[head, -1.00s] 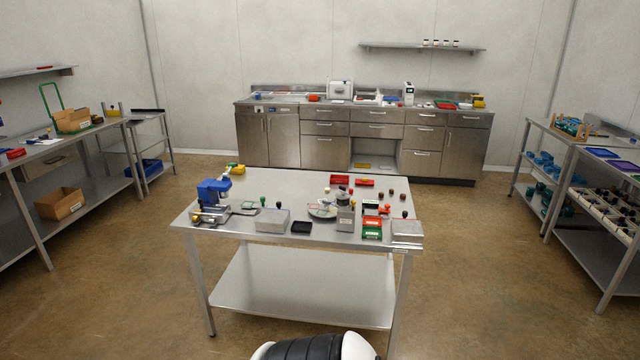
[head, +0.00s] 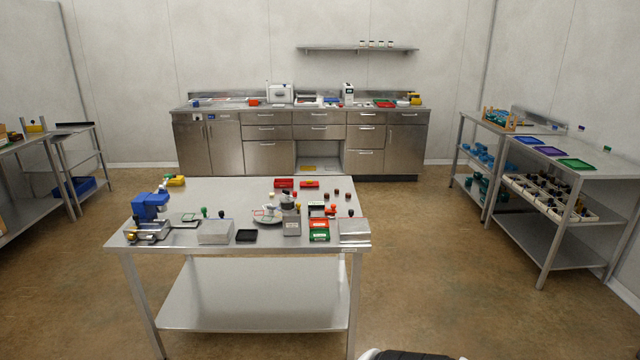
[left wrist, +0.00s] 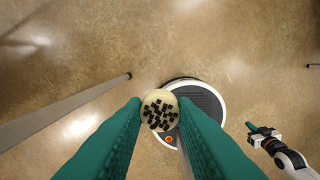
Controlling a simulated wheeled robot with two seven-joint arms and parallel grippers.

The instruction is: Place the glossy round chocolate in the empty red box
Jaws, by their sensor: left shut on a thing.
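My left gripper (left wrist: 160,112) is shut on a round cream-coloured piece (left wrist: 160,109) topped with black bits, held above the floor in the left wrist view; I cannot tell if it is glossy. My right gripper (left wrist: 262,132) shows small at that view's right edge, with its jaw state unclear. Neither gripper shows in the head view. On the steel table, two red boxes (head: 284,183) (head: 309,184) lie toward the back. Another red box (head: 319,224) is near the front, behind a green one. Their insides are too small to tell.
The steel table (head: 230,186) stands ahead, with a blue machine (head: 150,207), a grey box (head: 215,232), a black tray (head: 246,235) and several small dark round pieces. A rack (head: 560,180) stands at right. Floor around the table is clear.

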